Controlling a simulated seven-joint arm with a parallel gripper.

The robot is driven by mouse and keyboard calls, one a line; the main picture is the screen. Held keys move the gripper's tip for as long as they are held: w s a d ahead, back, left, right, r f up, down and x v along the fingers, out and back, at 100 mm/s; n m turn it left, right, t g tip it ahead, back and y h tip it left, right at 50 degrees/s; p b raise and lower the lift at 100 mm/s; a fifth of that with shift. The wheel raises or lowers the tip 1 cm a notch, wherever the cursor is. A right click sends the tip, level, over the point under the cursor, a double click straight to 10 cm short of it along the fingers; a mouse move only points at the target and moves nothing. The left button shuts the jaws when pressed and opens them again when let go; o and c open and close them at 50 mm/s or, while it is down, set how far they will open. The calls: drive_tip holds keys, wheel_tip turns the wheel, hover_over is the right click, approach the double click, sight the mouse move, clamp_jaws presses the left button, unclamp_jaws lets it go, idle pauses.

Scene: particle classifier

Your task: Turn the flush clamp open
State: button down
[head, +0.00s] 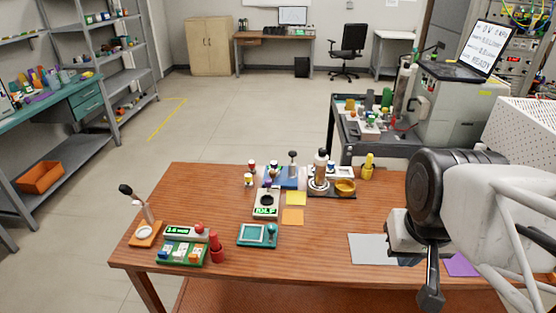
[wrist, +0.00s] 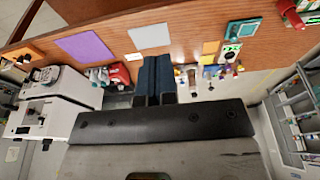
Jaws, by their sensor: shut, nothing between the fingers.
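I cannot single out the flush clamp for sure in either view. A small red part (wrist: 119,74) beside the machine at the far table edge shows in the wrist view, too small to identify. In the wrist view, the two dark blue fingers of my gripper (wrist: 157,58) lie side by side, shut and empty. They stand in front of a grey sheet on the table.
The wooden table (head: 190,264) carries a teal device (head: 258,234), a green tray (head: 181,253) and a red bottle (head: 216,247) at left. A grey sheet (head: 375,249) and a purple sheet (head: 461,264) lie at right. A dark cart (head: 350,139) with several items stands behind.

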drive_tip(key=c, duration=1.4)
unclamp_jaws()
drive_tip(key=shift+o, duration=1.2)
drive_tip(key=shift+w+r, duration=0.15)
drive_tip(key=shift+w, duration=0.15)
drive_tip(key=shift+o, duration=0.5)
drive_tip(key=shift+w+a+r, duration=0.1)
drive_tip(key=shift+w+r, duration=0.05)
drive_tip(key=shift+w, duration=0.2)
drive_tip(key=m+g, duration=0.3)
drive_tip(key=m, duration=0.9)
hover_over(273, 171)
drive_tip(key=f, duration=2.4)
drive_tip(key=shift+s+d, duration=0.15)
drive_tip(key=shift+d, duration=0.05)
drive_tip(key=shift+w+a+f, duration=0.2)
drive_tip(key=shift+f, duration=0.15)
